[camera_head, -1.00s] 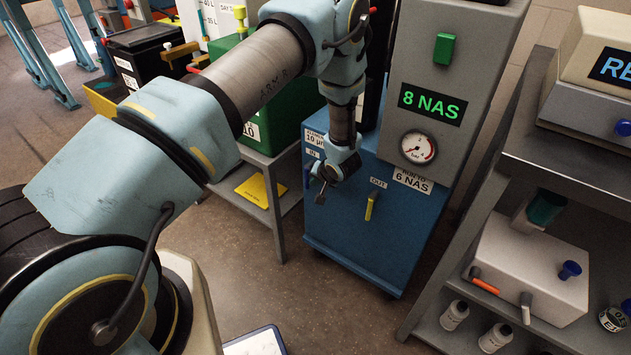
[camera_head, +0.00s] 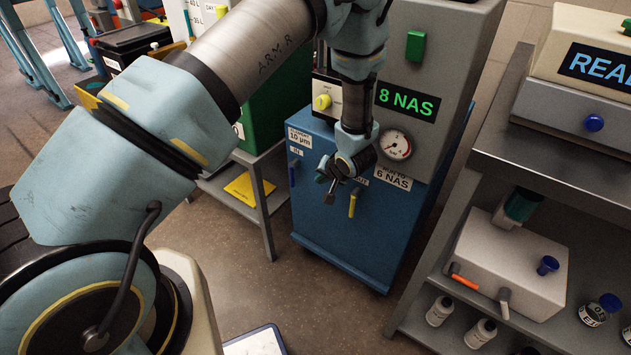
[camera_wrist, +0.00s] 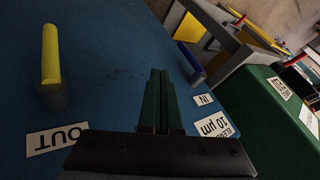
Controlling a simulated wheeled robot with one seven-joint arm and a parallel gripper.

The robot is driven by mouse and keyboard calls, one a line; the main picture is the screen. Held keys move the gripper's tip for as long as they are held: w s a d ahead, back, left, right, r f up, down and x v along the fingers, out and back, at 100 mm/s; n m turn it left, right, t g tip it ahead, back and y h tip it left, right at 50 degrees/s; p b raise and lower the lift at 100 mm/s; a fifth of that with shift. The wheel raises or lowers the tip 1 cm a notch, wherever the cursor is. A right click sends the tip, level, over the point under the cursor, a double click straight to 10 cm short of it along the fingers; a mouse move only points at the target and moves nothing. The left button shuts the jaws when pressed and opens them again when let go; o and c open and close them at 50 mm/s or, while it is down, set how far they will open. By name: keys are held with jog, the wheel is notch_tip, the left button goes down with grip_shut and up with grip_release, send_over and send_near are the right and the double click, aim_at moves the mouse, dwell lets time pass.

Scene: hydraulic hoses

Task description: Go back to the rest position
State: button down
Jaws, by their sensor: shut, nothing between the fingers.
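My gripper (camera_head: 331,188) is in front of the blue cabinet (camera_head: 335,235) in the head view, between its two valve levers. In the wrist view its dark green fingers (camera_wrist: 161,100) are together with nothing between them, over the blue panel (camera_wrist: 110,60). The yellow OUT lever (camera_wrist: 50,55) stands to the left of the fingers, apart from them; in the head view the yellow lever (camera_head: 353,204) hangs just right of my gripper. The dark blue IN lever (camera_wrist: 190,62) is right of the fingers in the wrist view. My arm crosses the head view from the lower left.
A grey panel with a green "8 NAS" display (camera_head: 406,104) and a gauge (camera_head: 396,145) rises behind my wrist. A grey shelf unit (camera_head: 500,155) with bottles and a white box (camera_head: 510,262) stands at right. A green box (camera_wrist: 275,110) is close at right in the wrist view.

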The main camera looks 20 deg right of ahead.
jog(key=w+a+r+n+g+h+p, duration=0.1)
jog(key=w+a+r+n, duration=0.15)
jog(key=a+r, duration=0.5)
jog(key=w+a+r+n+g+h+p, duration=0.15)
jog(key=w+a+r, duration=0.25)
jog(key=r, duration=0.7)
jog(key=s+a+r+n+g+p, duration=0.1)
jog(key=s+a+r, duration=0.3)
jog(key=a, duration=0.4)
jog(key=s+a+r+n+g+y+p, duration=0.1)
jog(key=s+a+r, duration=0.3)
jog(key=a, duration=0.5)
jog(key=s+a+r+n+g+p, duration=0.1)
jog(key=s+a+r, duration=0.3)
jog(key=a, duration=0.4)
jog(key=shift+s+a+r+n+y, duration=0.15)
jog(key=shift+s+r+n+y, duration=0.2)
jog(key=shift+r, duration=0.4)
jog(key=shift+w+g, duration=0.1)
jog(key=shift+g, duration=0.15)
